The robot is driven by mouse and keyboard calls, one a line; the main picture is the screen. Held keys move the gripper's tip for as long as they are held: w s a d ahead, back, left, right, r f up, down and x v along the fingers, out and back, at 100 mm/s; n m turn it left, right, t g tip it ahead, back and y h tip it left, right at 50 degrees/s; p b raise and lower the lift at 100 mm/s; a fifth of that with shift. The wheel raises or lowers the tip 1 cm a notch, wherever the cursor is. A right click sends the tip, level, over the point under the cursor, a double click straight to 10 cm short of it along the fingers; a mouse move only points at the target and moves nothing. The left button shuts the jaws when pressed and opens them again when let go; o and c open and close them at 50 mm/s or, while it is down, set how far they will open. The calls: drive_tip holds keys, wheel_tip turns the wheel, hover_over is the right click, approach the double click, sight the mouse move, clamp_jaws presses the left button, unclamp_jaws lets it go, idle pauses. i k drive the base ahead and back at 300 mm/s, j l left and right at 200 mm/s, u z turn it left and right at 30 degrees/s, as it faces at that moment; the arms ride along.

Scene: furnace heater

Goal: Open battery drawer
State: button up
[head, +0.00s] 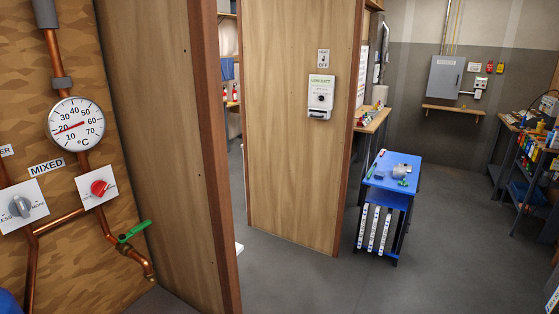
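A white thermostat box (321,92) is mounted on the wooden wall panel in the middle of the head view. Its green display appears to read "LOW BATT", and a dark round knob sits below it. The battery drawer (319,114) seems to be the light strip at the bottom of the box. It is too small to tell whether it is open or shut. My gripper is not in view.
A wooden partition (165,130) stands left of the panel, with a gap between. Copper pipes, a temperature gauge (76,124) and a green-handled valve (135,231) are at left. A blue cart (385,190) stands right of the panel. The grey floor in front is clear.

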sight(314, 114)
drive_tip(key=i, duration=2.05)
drive_tip(key=i+z, duration=0.1)
drive_tip(key=i, duration=0.35)
drive_tip(key=i+j+z, duration=0.15)
drive_tip(key=i, duration=0.3)
drive_tip(key=i+j+z, duration=0.1)
drive_tip(key=i, duration=0.3)
drive_tip(key=i+j+z, duration=0.15)
drive_tip(key=i, duration=0.3)
